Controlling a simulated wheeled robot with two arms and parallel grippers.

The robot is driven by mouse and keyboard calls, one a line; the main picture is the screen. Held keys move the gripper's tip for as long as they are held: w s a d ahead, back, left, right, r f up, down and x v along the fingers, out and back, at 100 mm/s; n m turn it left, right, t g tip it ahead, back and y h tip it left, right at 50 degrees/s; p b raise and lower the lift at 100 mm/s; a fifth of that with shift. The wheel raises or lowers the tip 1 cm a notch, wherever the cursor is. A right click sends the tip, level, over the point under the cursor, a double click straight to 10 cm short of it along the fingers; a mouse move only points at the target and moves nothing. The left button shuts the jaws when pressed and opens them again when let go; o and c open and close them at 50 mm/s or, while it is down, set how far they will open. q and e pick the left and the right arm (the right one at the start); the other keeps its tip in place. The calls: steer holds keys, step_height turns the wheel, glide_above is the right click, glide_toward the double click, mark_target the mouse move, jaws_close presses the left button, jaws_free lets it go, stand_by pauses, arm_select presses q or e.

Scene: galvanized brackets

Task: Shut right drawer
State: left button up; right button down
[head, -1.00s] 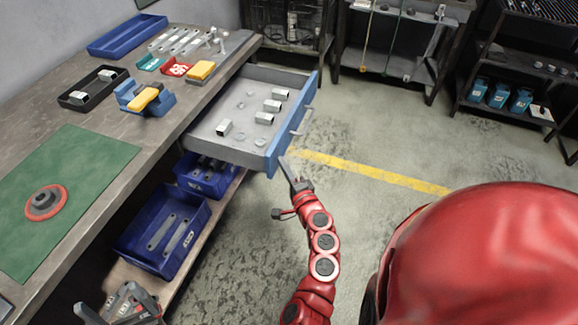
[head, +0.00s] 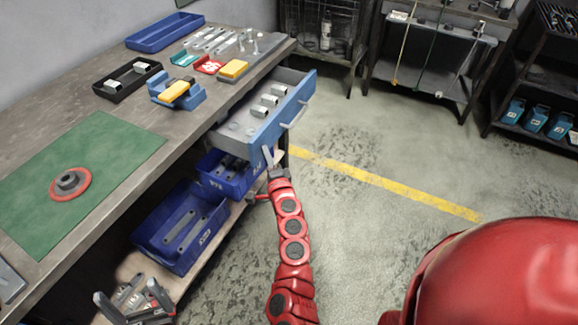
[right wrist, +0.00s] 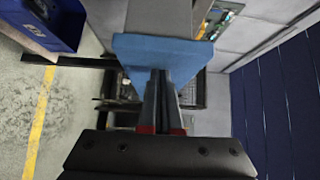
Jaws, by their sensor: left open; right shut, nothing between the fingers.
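My left gripper (head: 133,297) is open and empty at the bottom left, low beside the bench.
Blue bins (head: 182,228) stand on the shelf below the bench. A green mat (head: 100,150) with a red-rimmed disc, a black tray (head: 110,90) and a blue tray (head: 165,33) are on top. The floor with a yellow line (head: 385,183) is clear to the right.

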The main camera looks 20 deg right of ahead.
mark_target(225, 142)
steer(key=w+a+b, duration=0.1)
steer(key=w+a, duration=0.2)
steer(key=w+a+b, duration=0.2)
steer(key=w+a, duration=0.1)
steer(key=w, duration=0.1)
steer(key=w+a+b, duration=0.1)
steer(key=w+a, duration=0.2)
steer(key=w, duration=0.1)
steer(key=shift+w+a+f, duration=0.1)
steer(key=shift+w+a, duration=0.05)
steer(key=shift+a, duration=0.2)
steer(key=shift+w+b, duration=0.15)
steer(key=shift+b, duration=0.15)
steer(key=shift+a, duration=0.2)
steer(key=shift+r, duration=0.2)
